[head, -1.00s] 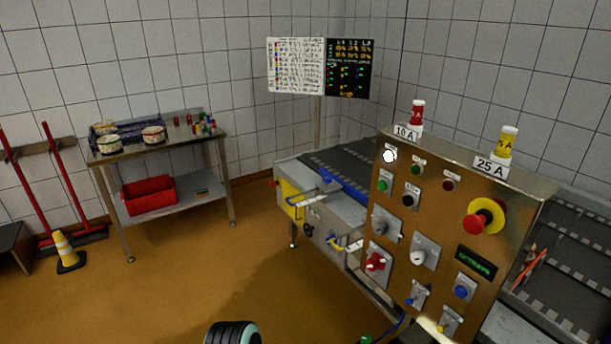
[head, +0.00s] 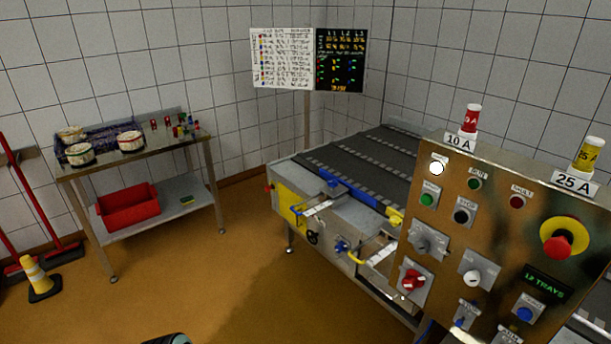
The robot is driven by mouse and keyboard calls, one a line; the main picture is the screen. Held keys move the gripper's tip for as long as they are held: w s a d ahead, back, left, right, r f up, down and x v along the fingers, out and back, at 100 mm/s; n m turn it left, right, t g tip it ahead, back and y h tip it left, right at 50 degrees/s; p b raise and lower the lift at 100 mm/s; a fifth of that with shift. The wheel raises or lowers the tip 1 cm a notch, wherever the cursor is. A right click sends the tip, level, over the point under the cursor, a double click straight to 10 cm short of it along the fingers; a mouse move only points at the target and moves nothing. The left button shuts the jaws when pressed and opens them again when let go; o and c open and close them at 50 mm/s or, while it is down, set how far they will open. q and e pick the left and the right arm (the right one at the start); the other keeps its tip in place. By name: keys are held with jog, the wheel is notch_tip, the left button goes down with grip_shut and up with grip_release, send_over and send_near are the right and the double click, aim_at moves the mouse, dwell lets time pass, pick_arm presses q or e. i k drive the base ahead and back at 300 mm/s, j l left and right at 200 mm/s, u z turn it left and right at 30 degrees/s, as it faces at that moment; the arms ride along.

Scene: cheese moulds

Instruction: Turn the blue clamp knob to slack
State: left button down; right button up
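Several blue parts show on the conveyor (head: 318,222), and I cannot tell for sure which is the clamp knob. A blue knob-like part (head: 334,183) sits on top of the near edge, at the left end of a blue guide rail (head: 362,202). A smaller blue part (head: 341,246) is on the front side, beside a yellow handle (head: 356,259). Their turned positions are too small to read. Neither of my grippers is in view. Only a dark rounded piece, probably mine, shows at the bottom edge.
A steel control panel (head: 452,222) with buttons, switches and a red stop button stands at the right, close to the conveyor. A steel table (head: 158,152) with moulds and a red bin (head: 128,207) stands at left. A cone (head: 38,278) is far left. The middle floor is clear.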

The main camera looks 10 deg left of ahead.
aim_at(332, 183)
jog(key=i+j+u, duration=0.3)
jog(key=i+j, duration=0.15)
jog(key=i+j+u, duration=0.3)
jog(key=i, duration=0.2)
